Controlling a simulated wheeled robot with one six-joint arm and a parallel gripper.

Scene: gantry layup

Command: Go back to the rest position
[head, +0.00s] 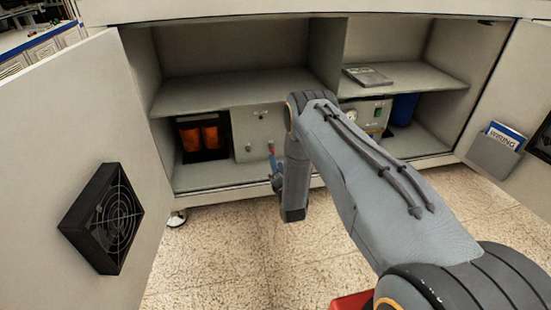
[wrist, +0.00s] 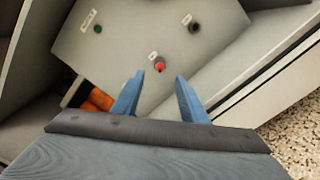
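My gripper (head: 276,170) is in front of the lower left bay of the open cabinet. In the wrist view its two blue fingers (wrist: 158,90) are apart with nothing between them. Past the fingertips is a red knob (wrist: 160,64) on a pale grey control box (wrist: 115,45), with a visible gap to the fingers. The same box (head: 243,138) stands in the cabinet in the head view, and my gripper partly covers its lower right. A green button (wrist: 98,29) and a dark knob (wrist: 194,27) are also on its face.
The left door (head: 60,190) with a black fan (head: 108,218) and the right door with a wiring booklet (head: 505,137) stand open. Orange canisters (head: 203,137) sit left of the box. A shelf (head: 240,88) lies above.

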